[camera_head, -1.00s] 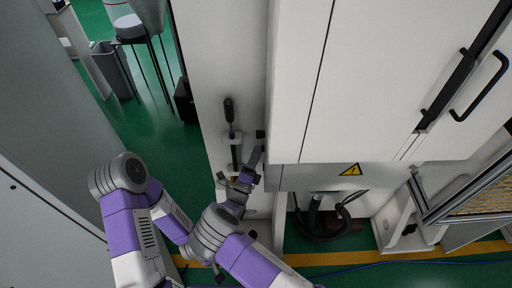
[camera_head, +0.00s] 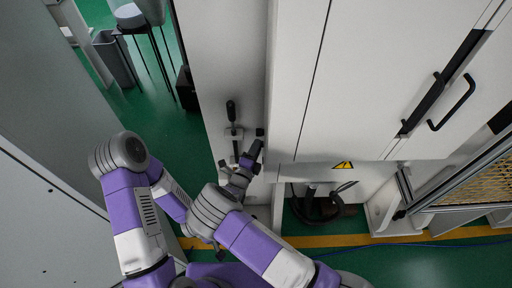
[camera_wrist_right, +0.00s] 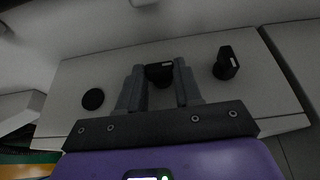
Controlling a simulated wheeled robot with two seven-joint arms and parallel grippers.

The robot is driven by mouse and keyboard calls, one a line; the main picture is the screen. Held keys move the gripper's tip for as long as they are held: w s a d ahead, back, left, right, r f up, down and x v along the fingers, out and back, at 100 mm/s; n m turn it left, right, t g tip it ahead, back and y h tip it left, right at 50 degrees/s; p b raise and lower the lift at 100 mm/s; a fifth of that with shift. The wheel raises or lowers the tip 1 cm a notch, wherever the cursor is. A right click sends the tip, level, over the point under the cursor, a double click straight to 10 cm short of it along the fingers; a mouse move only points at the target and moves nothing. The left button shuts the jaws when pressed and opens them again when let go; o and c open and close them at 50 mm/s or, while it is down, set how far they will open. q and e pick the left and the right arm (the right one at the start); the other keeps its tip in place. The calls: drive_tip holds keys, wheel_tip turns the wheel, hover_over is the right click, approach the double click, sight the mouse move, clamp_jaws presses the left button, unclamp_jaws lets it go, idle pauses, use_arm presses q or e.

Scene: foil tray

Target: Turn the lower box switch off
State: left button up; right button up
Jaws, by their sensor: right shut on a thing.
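In the right wrist view, a black switch knob (camera_wrist_right: 160,74) with a small pale mark sits on a light panel (camera_wrist_right: 120,68). My right gripper (camera_wrist_right: 161,76) has a finger on either side of it and is shut on it. A second black knob (camera_wrist_right: 227,63) stands to the right, clear of the fingers. In the head view my right gripper (camera_head: 250,154) is at the tall light cabinet, low on its narrow front, and hides the gripped knob. My left arm comes in from the left and passes behind my right arm.
A black round part (camera_wrist_right: 93,99) is on the panel's left. A black lever handle (camera_head: 231,110) stands above my gripper. White cabinet doors with a black door handle (camera_head: 455,103) are at right. Green floor (camera_head: 165,115) is open at left.

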idle(0.3)
drive_tip(key=o, duration=1)
drive_tip(key=shift+o, duration=0.2)
